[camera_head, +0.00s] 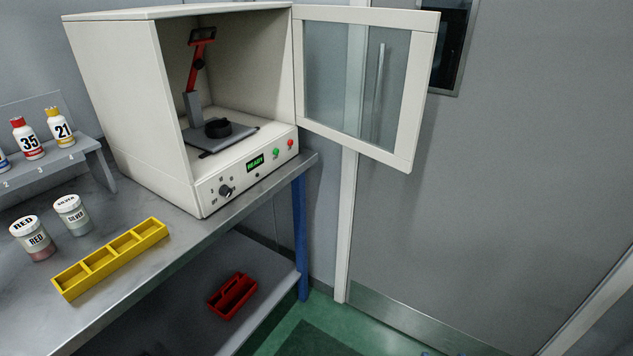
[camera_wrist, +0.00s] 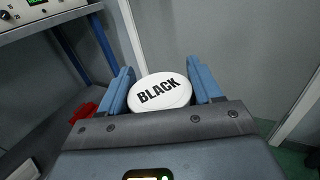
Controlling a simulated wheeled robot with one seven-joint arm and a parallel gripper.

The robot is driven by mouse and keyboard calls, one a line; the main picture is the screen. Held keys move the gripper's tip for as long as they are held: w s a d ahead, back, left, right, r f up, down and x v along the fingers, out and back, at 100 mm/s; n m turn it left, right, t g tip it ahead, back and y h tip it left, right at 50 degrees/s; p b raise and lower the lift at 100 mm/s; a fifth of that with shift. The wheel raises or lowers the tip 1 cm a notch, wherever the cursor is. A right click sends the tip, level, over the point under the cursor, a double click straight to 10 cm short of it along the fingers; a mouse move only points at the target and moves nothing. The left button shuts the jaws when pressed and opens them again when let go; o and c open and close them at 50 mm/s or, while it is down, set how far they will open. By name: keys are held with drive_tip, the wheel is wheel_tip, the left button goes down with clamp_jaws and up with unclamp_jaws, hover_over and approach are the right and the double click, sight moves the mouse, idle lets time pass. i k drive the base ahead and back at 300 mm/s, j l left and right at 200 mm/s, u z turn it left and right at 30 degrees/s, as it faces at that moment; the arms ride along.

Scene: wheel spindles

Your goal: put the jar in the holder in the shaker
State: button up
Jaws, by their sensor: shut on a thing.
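A jar with a white lid marked BLACK (camera_wrist: 160,92) is held between the two blue fingers of my gripper (camera_wrist: 162,88) in the wrist view. Only its lid shows; its body is hidden. My gripper and this jar are not seen in the head view. The shaker (camera_head: 130,105) is a white cabinet on the bench, with its glazed door (camera_head: 365,85) swung open to the right. Inside it, a black round holder (camera_head: 218,128) sits on a grey plate, with a red clamp arm (camera_head: 194,70) raised behind it. The holder looks empty.
Jars marked RED (camera_head: 34,240) and SILVER (camera_head: 72,216) and a yellow divided tray (camera_head: 112,257) stand on the metal bench (camera_head: 190,240). Bottles on a grey rack (camera_head: 50,172) are at left. A red caddy (camera_head: 233,296) lies on the lower shelf. The floor right of the bench looks clear.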

sight(219, 132)
drive_tip(key=i+j+z, duration=0.45)
drive_tip(key=j, duration=0.3)
drive_tip(key=i+j+z, duration=0.25)
drive_tip(key=j, duration=0.15)
